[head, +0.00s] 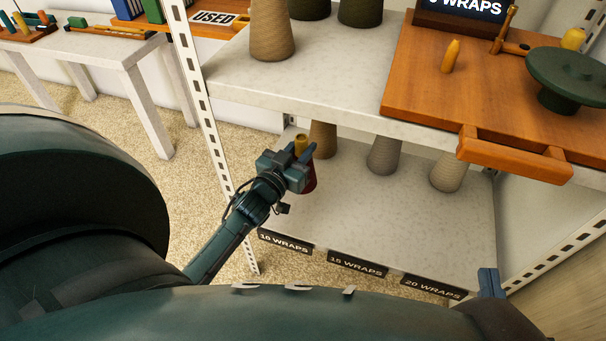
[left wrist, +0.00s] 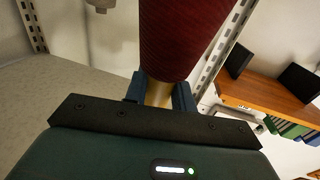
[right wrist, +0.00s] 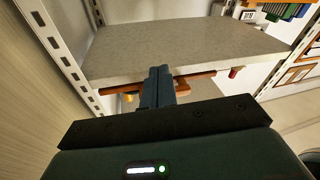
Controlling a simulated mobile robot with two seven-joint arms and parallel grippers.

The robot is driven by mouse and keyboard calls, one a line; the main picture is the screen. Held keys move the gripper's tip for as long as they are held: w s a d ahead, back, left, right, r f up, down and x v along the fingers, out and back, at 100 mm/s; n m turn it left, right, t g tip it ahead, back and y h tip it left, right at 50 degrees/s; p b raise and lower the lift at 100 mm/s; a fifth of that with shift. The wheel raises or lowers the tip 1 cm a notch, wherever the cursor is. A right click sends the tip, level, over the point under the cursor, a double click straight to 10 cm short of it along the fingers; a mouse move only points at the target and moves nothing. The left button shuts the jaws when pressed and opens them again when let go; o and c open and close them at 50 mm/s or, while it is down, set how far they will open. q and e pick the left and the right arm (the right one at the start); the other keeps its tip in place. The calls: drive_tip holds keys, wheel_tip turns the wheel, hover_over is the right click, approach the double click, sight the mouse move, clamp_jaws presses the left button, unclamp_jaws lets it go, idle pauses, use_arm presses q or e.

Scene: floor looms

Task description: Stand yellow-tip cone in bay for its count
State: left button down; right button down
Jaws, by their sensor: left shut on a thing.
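My left gripper (head: 302,155) is shut on the yellow tip (head: 301,142) of a dark red cone (head: 309,182). The cone looks about upright over the left part of the lower shelf (head: 360,215), in the "10 WRAPS" (head: 285,243) bay. I cannot tell whether its base touches the shelf. The left wrist view shows the red cone (left wrist: 180,40) and its yellow neck (left wrist: 158,93) between the fingers. The other bays read "15 WRAPS" (head: 357,264) and "20 WRAPS" (head: 432,287). My right gripper (right wrist: 158,88) is shut and empty; its fingers also show in the head view (head: 490,283).
Above, a wooden board (head: 420,85) carries a yellow peg (head: 451,56), a green disc (head: 570,75) and a partly cut-off "WRAPS" display (head: 465,8). A perforated post (head: 200,90) stands left.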

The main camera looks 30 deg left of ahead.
use_arm(q)
drive_tip(key=shift+f, duration=0.85)
wheel_tip(320, 180, down, 3)
drive_tip(key=shift+f+b, duration=0.15)
drive_tip(key=shift+b, duration=1.05)
drive_tip(key=shift+f, duration=0.2)
drive_tip(key=shift+r, duration=0.15)
drive_tip(key=shift+f, duration=0.25)
drive_tip(key=c, duration=1.2)
unclamp_jaws()
drive_tip(key=shift+o, duration=0.2)
use_arm(e)
drive_tip(key=shift+w+a+m+y, duration=0.1)
drive_tip(key=shift+a+m+y, duration=0.2)
drive_tip(key=shift+m, duration=0.1)
use_arm(q)
drive_tip(key=shift+r, duration=0.15)
use_arm(e)
drive_tip(key=shift+r, duration=0.15)
